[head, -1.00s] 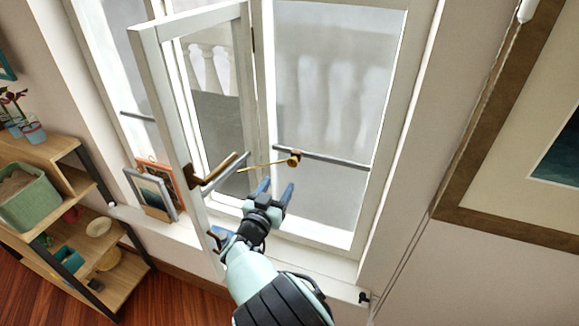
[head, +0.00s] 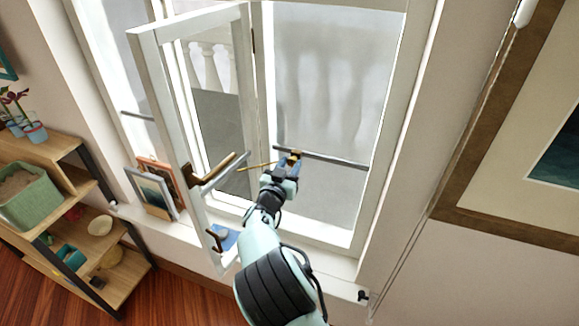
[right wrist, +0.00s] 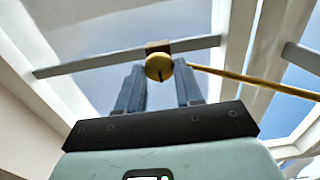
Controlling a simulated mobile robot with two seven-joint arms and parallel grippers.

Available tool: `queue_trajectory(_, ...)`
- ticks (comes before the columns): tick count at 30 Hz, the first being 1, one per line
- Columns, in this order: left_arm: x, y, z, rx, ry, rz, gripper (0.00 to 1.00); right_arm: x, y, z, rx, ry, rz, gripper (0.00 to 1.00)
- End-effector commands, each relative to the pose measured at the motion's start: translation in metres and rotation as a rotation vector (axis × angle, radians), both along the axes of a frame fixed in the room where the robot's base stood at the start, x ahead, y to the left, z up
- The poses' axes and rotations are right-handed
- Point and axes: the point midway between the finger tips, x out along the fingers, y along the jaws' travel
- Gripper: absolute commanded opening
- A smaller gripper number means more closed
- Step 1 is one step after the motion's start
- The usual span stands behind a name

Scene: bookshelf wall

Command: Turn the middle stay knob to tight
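The brass stay knob (head: 295,154) sits on a grey bar (head: 335,161) across the right window opening. A thin gold rod (head: 257,166) runs from it toward the open sash. My right gripper (head: 288,161) is at the knob. In the right wrist view the round knob (right wrist: 159,67) shows between the fingertips of my right gripper (right wrist: 159,78), with a slot in its face. The fingers stand apart on either side, and a gap seems to show beside the knob. I cannot tell whether they touch it. My left gripper is not in view.
Framed pictures (head: 150,195) lean on the sill. A wooden shelf (head: 52,150) stands at left. A large framed picture (head: 480,215) hangs at right.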

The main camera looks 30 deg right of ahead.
Motion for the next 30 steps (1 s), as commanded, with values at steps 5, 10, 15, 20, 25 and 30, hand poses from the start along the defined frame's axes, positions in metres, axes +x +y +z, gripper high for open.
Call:
queue_trajectory(5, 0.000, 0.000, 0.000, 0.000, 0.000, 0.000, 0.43, 0.000, 0.000, 0.000, 0.001, -0.001, -0.001, 0.05)
queue_trajectory(10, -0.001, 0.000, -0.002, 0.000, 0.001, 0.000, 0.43, 0.000, 0.000, -0.001, 0.011, -0.013, -0.001, 0.05)
queue_trajectory(15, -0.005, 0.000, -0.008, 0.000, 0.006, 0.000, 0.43, -0.001, -0.001, -0.001, 0.052, -0.061, -0.002, 0.05)
queue_trajectory(20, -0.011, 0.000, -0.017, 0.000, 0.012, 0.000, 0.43, -0.002, -0.001, -0.003, 0.124, -0.142, -0.001, 0.05)
queue_trajectory(25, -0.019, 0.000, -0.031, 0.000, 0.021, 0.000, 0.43, -0.002, -0.002, -0.003, 0.222, -0.258, -0.001, 0.05)
queue_trajectory(30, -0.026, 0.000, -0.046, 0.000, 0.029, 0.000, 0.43, -0.002, -0.002, -0.004, 0.327, -0.381, -0.001, 0.05)
